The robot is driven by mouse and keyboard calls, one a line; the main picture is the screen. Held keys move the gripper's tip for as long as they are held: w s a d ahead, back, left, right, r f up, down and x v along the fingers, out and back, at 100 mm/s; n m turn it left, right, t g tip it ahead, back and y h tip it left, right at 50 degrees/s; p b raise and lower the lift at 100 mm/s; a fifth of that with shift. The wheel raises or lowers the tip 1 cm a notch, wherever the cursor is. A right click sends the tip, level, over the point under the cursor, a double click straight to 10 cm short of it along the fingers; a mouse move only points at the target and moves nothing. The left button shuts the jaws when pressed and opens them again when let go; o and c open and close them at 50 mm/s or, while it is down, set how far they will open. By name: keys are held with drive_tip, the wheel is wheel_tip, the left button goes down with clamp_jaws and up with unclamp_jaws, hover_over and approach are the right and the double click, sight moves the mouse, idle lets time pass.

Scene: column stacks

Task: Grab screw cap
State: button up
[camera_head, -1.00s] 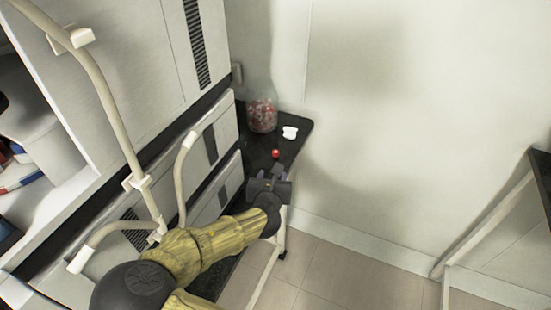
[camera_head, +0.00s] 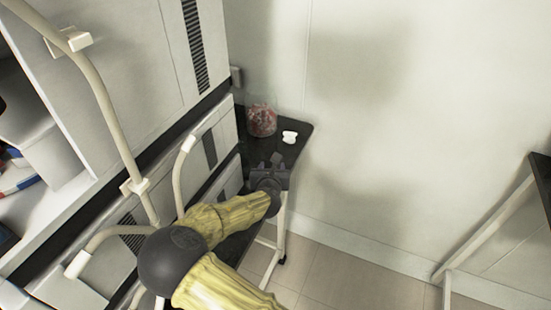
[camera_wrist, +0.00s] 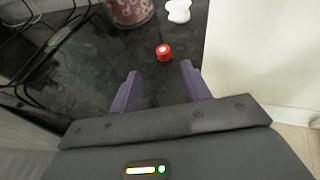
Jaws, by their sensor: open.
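The screw cap, small and red with a pale spot on top, shows in the wrist view (camera_wrist: 163,52) on the dark tabletop. In the head view it is hidden behind my gripper (camera_head: 276,162). In the wrist view my gripper (camera_wrist: 159,82) has its two purple fingers apart with nothing between them. The cap lies beyond the fingertips, roughly in line with the gap and close to its middle. The fingers do not touch it.
A clear jar with red contents (camera_head: 262,120) stands behind the cap, and a small white object (camera_head: 290,137) lies beside it. The dark table (camera_head: 300,129) ends at the right near the wall. White column units (camera_head: 165,50) with pale tubes stand at the left.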

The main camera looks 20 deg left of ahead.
drive_tip(key=shift+x, duration=1.5)
drive_tip(key=shift+d+x, duration=0.15)
drive_tip(key=shift+x, duration=1.15)
drive_tip(key=shift+d+x, duration=0.1)
drive_tip(key=shift+x, duration=1.25)
clamp_jaws()
